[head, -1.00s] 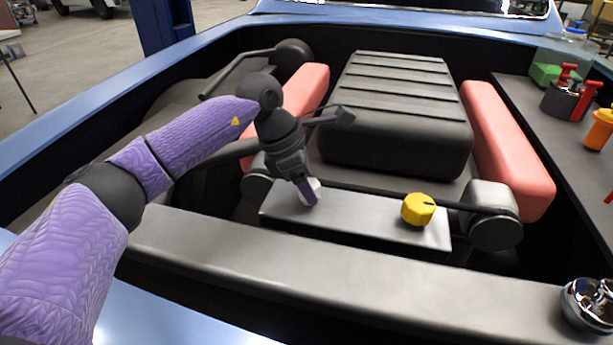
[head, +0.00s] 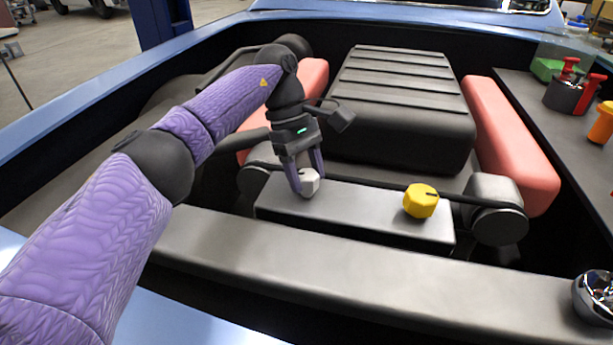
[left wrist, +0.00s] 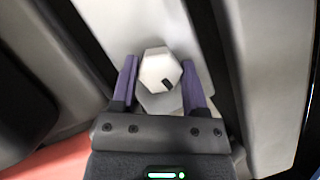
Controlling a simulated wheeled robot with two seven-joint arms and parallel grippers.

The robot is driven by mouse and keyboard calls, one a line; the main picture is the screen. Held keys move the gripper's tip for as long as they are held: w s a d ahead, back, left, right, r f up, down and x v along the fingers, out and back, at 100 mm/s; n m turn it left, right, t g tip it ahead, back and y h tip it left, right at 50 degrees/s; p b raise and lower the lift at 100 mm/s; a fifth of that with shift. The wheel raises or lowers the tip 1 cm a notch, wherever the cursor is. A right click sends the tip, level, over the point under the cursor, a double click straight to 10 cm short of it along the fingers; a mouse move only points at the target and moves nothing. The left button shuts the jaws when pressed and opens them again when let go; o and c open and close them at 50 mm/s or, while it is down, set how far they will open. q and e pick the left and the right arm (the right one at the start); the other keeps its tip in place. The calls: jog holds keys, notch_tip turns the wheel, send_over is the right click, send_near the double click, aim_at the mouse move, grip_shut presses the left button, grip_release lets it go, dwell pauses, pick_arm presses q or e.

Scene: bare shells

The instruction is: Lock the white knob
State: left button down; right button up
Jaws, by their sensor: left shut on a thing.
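The white knob (head: 308,182) sits on the left part of a grey metal box (head: 365,212) in the engine bay. In the left wrist view the knob (left wrist: 160,72) is a white hexagon with a short dark mark at its lower right. My left gripper (head: 309,186) reaches down from above with its purple fingers on either side of the knob, shut on it. In the left wrist view its fingers (left wrist: 160,85) flank the knob left and right. My right gripper is not in view.
A yellow knob (head: 421,201) sits on the right part of the same box. A black ribbed engine cover (head: 400,100) and red covers (head: 510,145) stand behind. A grey bar (head: 350,265) crosses in front. Tools stand on a shelf at right.

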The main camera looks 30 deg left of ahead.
aim_at(306, 173)
pick_arm(q)
jog(key=shift+m+g+y+b, duration=0.35)
jog(key=shift+m+b, duration=0.25)
jog(key=shift+m, duration=0.6)
jog(key=shift+c, duration=0.5)
grip_release()
jog(key=shift+r, duration=0.15)
notch_tip(306, 173, up, 9)
jog(key=p, duration=0.5)
jog(key=shift+r+p, duration=0.15)
jog(key=shift+p, duration=0.2)
jog(key=shift+r, duration=0.2)
